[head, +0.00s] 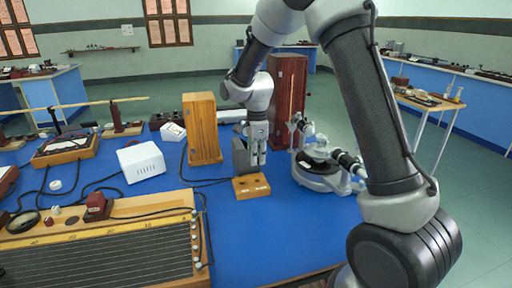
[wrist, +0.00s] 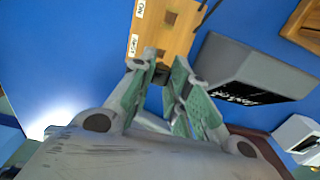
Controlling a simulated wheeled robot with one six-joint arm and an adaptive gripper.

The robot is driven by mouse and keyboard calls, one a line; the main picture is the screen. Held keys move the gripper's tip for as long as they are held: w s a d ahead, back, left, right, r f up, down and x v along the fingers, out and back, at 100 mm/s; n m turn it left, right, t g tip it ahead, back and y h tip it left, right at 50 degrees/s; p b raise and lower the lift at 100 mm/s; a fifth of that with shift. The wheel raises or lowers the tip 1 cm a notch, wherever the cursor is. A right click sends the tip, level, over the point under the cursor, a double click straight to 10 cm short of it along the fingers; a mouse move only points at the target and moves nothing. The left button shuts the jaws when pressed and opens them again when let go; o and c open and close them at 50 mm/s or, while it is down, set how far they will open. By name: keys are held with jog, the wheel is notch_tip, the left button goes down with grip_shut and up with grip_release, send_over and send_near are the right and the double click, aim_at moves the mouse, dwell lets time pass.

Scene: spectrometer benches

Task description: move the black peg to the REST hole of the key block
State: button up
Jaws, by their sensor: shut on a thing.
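The key block (head: 251,187) is a small wooden block on the blue bench. In the wrist view the key block (wrist: 178,38) shows two white labels, ON and one that appears to read REST. My gripper (head: 257,160) points down just above the block; in the wrist view my gripper (wrist: 160,68) is at the REST end. It is shut on the black peg (wrist: 161,74), a small dark piece mostly hidden between the fingertips. I cannot tell whether the peg's lower end is in the hole.
A grey box (wrist: 250,72) stands close beside the block. A wooden box (head: 202,130) is to the left, and a spectrometer (head: 325,168) to the right. A long wire board (head: 100,250) lies front left. Black cables run near the block. The bench in front is clear.

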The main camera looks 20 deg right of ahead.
jog(key=shift+d+f, duration=0.1)
jog(key=shift+f, duration=3.35)
jog(key=o, duration=0.9)
notch_tip(320, 180, up, 12)
